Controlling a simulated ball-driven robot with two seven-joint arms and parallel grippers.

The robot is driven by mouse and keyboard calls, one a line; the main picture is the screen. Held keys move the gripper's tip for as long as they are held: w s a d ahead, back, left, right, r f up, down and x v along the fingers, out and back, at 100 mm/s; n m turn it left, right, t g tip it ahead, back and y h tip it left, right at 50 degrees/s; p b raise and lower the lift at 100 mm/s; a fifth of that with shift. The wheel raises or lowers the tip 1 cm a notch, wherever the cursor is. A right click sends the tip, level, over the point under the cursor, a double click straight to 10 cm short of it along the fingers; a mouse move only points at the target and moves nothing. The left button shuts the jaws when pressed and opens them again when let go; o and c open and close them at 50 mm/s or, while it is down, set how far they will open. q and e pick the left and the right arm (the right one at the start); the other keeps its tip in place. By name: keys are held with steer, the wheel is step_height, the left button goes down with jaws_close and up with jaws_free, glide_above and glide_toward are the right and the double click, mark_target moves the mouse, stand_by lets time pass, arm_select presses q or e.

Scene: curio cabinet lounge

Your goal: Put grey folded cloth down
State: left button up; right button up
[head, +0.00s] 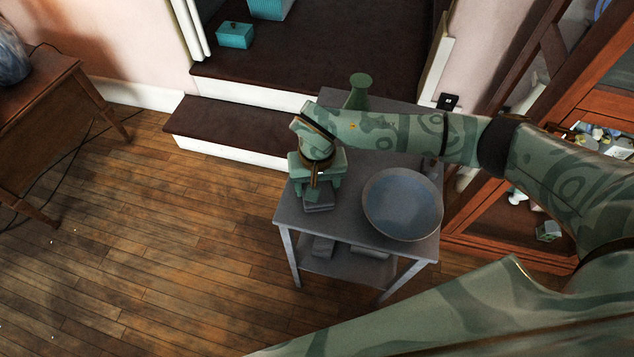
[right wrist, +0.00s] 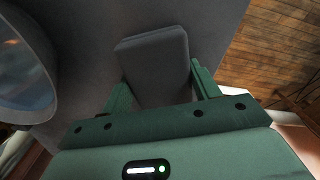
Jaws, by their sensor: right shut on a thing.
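The grey folded cloth (head: 319,202) is at the left side of the grey side table (head: 345,228), just under my right gripper (head: 316,190). In the right wrist view the cloth (right wrist: 155,62) is a dark grey rounded slab between the two green fingers of my right gripper (right wrist: 163,90). The gripper is shut on it. The cloth is over the table top or touching it; I cannot tell which. My left gripper does not show in the head view.
A blue-grey bowl (head: 402,204) stands on the table right of the cloth and also shows in the right wrist view (right wrist: 25,70). A green vase (head: 358,92) stands behind my arm. Folded grey items (head: 323,247) lie on the lower shelf. A wooden cabinet (head: 490,215) stands at right.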

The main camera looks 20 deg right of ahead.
steer(key=o, duration=1.3)
steer(key=shift+c, duration=0.2)
step_height(320, 180, up, 12)
steer(key=p, duration=0.4)
steer(key=shift+r, duration=0.15)
